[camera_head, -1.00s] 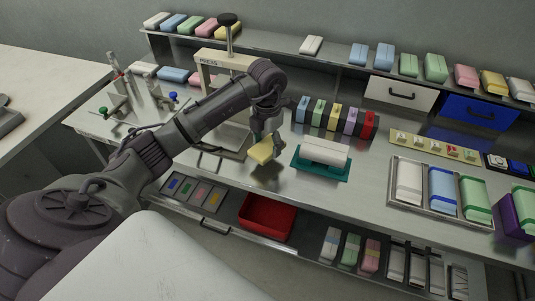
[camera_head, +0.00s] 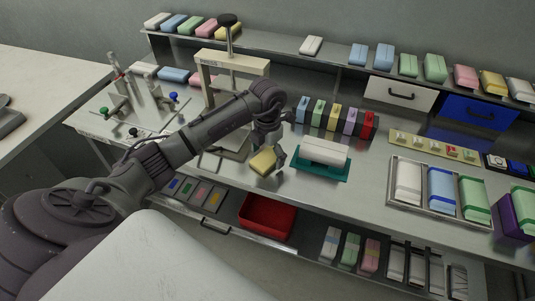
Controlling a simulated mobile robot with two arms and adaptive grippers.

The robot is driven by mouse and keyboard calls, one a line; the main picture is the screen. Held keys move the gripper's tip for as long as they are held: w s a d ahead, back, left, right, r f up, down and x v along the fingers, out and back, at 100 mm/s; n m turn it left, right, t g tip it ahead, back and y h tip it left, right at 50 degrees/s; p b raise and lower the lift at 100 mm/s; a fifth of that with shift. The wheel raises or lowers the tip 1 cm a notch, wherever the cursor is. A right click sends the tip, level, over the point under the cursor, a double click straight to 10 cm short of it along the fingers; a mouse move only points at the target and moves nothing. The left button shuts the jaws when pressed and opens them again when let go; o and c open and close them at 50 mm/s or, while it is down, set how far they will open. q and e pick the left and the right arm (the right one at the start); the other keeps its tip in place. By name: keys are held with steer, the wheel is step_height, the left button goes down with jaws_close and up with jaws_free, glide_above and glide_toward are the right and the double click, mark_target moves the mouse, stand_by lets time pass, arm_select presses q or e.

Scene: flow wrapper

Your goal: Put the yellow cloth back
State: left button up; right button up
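The yellow cloth (camera_head: 263,162) is a small pale-yellow folded block near the middle of the metal bench. My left gripper (camera_head: 268,153) comes down over it from above, and its fingers appear closed around the cloth. The cloth sits at the fingertips, slightly tilted, at or just above the bench top; I cannot tell whether it touches the surface. Another yellow folded cloth (camera_head: 229,32) lies on the upper shelf at the left, and one more (camera_head: 491,82) lies at its right. My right gripper is not in view.
A white roll on a green base (camera_head: 322,173) stands just right of the gripper. The press (camera_head: 233,63) stands behind my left arm. Several coloured boxes (camera_head: 333,117) stand behind. A tray (camera_head: 420,208) of cloths is at right, a red bin (camera_head: 267,212) below.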

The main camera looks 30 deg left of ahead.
mark_target(267, 157)
arm_select(q)
steer(key=shift+r, duration=0.15)
step_height(267, 157, up, 12)
steer(key=b, duration=0.1)
steer(key=shift+b, duration=0.3)
